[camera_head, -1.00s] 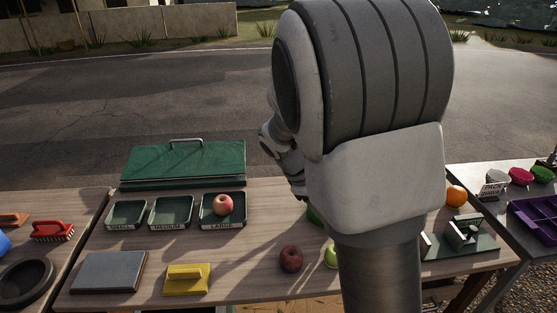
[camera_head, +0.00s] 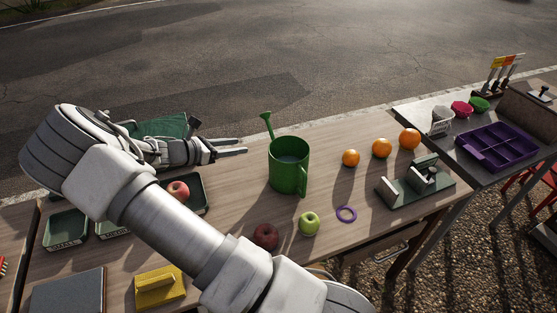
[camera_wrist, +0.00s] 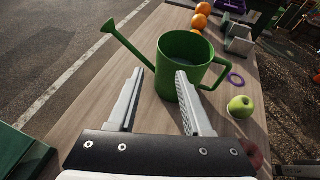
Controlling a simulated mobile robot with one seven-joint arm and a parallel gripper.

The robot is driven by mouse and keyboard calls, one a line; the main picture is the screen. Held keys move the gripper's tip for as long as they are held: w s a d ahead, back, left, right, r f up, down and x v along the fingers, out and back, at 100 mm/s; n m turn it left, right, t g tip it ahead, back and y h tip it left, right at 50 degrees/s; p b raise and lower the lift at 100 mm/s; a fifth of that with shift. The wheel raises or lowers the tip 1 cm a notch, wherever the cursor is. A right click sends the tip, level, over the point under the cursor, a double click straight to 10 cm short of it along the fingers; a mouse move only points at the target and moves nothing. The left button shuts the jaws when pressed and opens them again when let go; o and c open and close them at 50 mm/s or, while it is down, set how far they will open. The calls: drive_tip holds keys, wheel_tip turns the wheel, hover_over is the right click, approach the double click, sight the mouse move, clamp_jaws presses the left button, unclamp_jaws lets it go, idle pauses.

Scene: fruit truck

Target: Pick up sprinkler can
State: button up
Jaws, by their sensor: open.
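The green sprinkler can (camera_head: 289,168) stands upright on the wooden table in the head view, its spout at the back left and its handle at the front right. In the wrist view the can (camera_wrist: 182,62) is just ahead of the fingers, its spout reaching to the left and its handle to the right. My gripper (camera_head: 243,146) is open and empty, to the left of the can in the head view. In the wrist view my gripper (camera_wrist: 160,75) shows two spread fingers, the right one overlapping the can's lower part. Contact cannot be told.
A green apple (camera_head: 309,223), a dark red apple (camera_head: 266,236) and a purple ring (camera_head: 346,214) lie in front of the can. Oranges (camera_head: 382,148) and a green metal device (camera_head: 416,186) are to the right. A purple tray (camera_head: 497,147) sits on the side table.

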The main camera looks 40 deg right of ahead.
sight(277, 142)
drive_tip(key=x, duration=1.7)
drive_tip(key=shift+s+d+p, duration=0.15)
drive_tip(key=shift+d+p, duration=0.1)
drive_tip(key=shift+p, duration=0.15)
clamp_jaws()
drive_tip(key=shift+a, duration=0.1)
idle(0.4)
